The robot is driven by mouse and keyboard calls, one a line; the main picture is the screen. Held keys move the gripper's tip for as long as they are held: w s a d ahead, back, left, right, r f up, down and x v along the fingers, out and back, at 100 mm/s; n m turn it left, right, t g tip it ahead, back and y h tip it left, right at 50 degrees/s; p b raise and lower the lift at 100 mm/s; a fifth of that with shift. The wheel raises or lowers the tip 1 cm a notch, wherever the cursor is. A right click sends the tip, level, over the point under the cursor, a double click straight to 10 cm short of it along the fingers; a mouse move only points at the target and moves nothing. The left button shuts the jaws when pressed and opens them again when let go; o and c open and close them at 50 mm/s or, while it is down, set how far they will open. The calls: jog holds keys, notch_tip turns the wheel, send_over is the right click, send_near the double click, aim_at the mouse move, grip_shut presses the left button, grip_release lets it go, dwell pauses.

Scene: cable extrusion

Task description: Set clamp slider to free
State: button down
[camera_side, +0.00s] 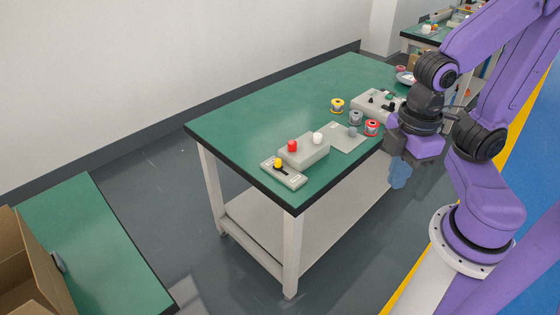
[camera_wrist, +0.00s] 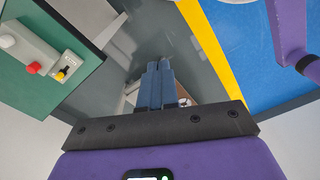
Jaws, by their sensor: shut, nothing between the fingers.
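A slider with a yellow knob (camera_side: 278,163) sits on a small grey box (camera_side: 291,180) at the table's near corner. The knob also shows in the wrist view (camera_wrist: 61,75) at the left. Its label is too small to read, so I cannot tell its setting or whether it is the clamp slider. My gripper (camera_side: 398,184) is off the table's right edge, pointing down, well apart from the slider. Its blue-grey fingers (camera_wrist: 158,68) are shut together and empty in the wrist view.
Beside the slider stands a grey box (camera_side: 305,151) with a red and a white button. Spools with yellow, grey and red stand farther back near a flat plate (camera_side: 345,138). A grey device (camera_side: 374,104) with black knobs is behind them. The table's left half (camera_side: 270,105) is clear.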

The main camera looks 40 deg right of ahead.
dwell(0.3)
jog(key=c, duration=1.5)
grip_release()
jog(key=shift+o, duration=1.4)
jog(key=shift+w+a, duration=0.2)
jog(key=shift+w, duration=0.1)
jog(key=w+a+m, duration=0.3)
jog(key=w+m, duration=0.1)
jog(key=w, duration=0.5)
jog(key=m, duration=1.1)
send_over(278, 160)
notch_tip(278, 160, down, 8)
notch_tip(278, 160, down, 17)
jog(key=shift+f, duration=0.1)
